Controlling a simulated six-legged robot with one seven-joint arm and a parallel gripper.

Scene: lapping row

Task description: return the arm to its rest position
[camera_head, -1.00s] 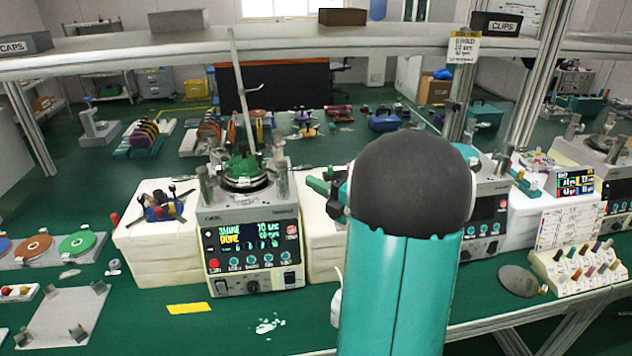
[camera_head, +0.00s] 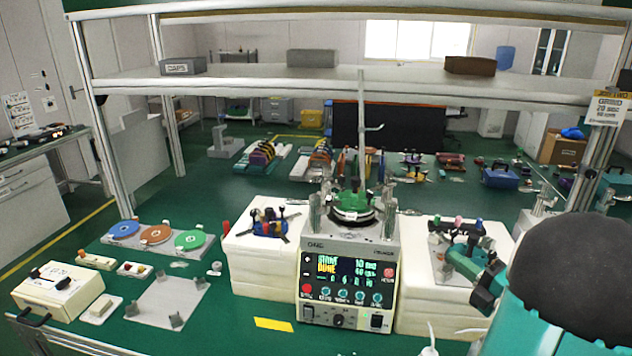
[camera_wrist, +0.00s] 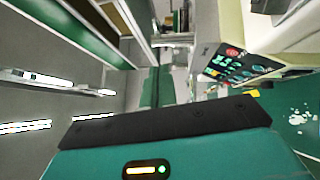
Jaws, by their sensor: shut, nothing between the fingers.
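My arm shows in the head view as a teal link with a large dark grey rounded joint (camera_head: 570,270) at the lower right. In the wrist view a teal housing with a small lit indicator and a black front edge, my gripper (camera_wrist: 172,126), fills the bottom. It is shut with nothing held; separate fingertips are hard to make out. The wrist view looks sideways past the front of a machine with a dark button panel (camera_wrist: 240,65), clear of contact as far as I see.
A lapping machine (camera_head: 345,270) stands at the middle bench between white blocks (camera_head: 262,268). A green fixture (camera_head: 465,255) is on the right block, close to my arm. Coloured discs (camera_head: 155,234) and a grey plate (camera_head: 168,300) lie left. A shelf (camera_head: 270,82) spans above.

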